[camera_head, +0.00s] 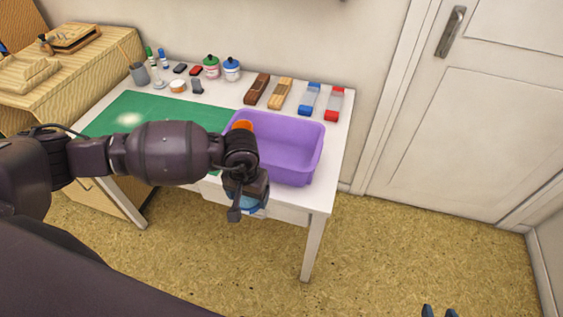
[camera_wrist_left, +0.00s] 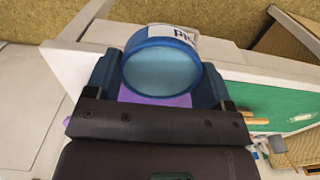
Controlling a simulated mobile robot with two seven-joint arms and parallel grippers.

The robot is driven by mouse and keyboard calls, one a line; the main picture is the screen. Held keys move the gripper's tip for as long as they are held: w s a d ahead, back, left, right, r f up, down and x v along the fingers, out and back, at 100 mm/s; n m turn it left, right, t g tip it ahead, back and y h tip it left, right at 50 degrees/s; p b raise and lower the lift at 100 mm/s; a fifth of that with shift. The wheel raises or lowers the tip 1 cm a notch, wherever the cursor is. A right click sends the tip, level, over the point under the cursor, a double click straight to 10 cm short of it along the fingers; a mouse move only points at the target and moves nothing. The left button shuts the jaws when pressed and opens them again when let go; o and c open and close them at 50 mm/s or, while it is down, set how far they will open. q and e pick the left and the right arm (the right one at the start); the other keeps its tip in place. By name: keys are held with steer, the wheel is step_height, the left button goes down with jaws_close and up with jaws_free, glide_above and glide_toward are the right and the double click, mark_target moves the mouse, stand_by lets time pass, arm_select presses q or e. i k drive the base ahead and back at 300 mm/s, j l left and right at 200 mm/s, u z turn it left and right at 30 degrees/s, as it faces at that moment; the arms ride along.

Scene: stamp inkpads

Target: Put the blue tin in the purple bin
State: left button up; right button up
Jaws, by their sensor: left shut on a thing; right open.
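The blue tin (camera_head: 253,209) is held in my left gripper (camera_head: 248,208) at the table's front edge, in front of the purple bin (camera_head: 300,135). The arm hides much of the tin in the head view. In the left wrist view the tin (camera_wrist_left: 160,68) sits between both fingers of my left gripper (camera_wrist_left: 160,82), with a white label on its side. The bin stands open at the table's right front; a purple patch of it shows below the tin there. My right gripper (camera_head: 440,311) shows only its blue fingertips, apart and empty, at the bottom edge.
An orange thing (camera_head: 242,125) shows at the bin's left end, partly hidden by my arm. A green mat (camera_head: 190,109) lies left of the bin. Stamps (camera_head: 309,98), jars (camera_head: 231,69) and small items line the table's back. Bare floor lies in front.

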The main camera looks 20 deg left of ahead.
mark_target(291, 164)
steer(key=i+l+u, duration=0.1)
steer(key=l, duration=0.6)
steer(key=i+l+u, duration=0.1)
steer(key=l, duration=0.55)
